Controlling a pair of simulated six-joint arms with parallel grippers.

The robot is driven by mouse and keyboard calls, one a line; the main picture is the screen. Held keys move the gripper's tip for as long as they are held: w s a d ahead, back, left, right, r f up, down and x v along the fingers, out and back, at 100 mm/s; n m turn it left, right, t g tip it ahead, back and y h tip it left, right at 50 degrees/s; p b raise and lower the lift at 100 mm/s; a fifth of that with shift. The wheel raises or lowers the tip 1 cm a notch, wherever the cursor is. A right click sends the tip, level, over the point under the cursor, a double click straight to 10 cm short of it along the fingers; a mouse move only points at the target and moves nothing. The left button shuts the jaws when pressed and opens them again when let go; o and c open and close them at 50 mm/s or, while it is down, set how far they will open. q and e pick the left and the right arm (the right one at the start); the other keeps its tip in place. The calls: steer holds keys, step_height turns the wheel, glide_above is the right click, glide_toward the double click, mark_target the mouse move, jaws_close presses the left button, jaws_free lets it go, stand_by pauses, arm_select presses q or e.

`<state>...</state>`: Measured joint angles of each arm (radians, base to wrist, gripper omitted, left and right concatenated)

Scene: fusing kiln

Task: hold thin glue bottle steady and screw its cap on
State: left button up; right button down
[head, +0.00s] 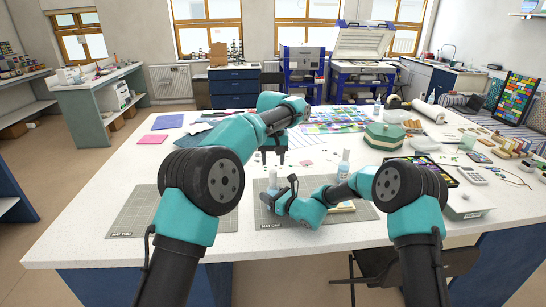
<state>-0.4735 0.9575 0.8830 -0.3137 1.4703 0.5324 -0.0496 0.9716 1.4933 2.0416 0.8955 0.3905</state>
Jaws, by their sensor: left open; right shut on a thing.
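A thin pale bottle (272,179), which I take to be the glue bottle, stands upright at the back left of the right-hand grey mat. My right gripper (272,194) is shut on it, low down, and partly hides it. My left gripper (274,160) is open just above and behind the bottle, with its fingers pointing down. I cannot make out the cap at this size.
Another pale bottle (344,163) stands behind my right forearm. The right-hand mat (300,221) holds a small wooden piece (343,207). The left-hand mat (135,212) is largely clear. A green hexagonal box (384,136) and a scale (466,203) are to the right.

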mark_target(273, 171)
arm_select(q)
steer(key=n, duration=0.2)
steer(key=r+n, duration=0.1)
steer(key=n, duration=0.2)
steer(key=shift+n, duration=0.3)
steer(key=shift+f, duration=0.15)
steer(key=shift+f, duration=3.95)
steer(key=shift+c, duration=0.3)
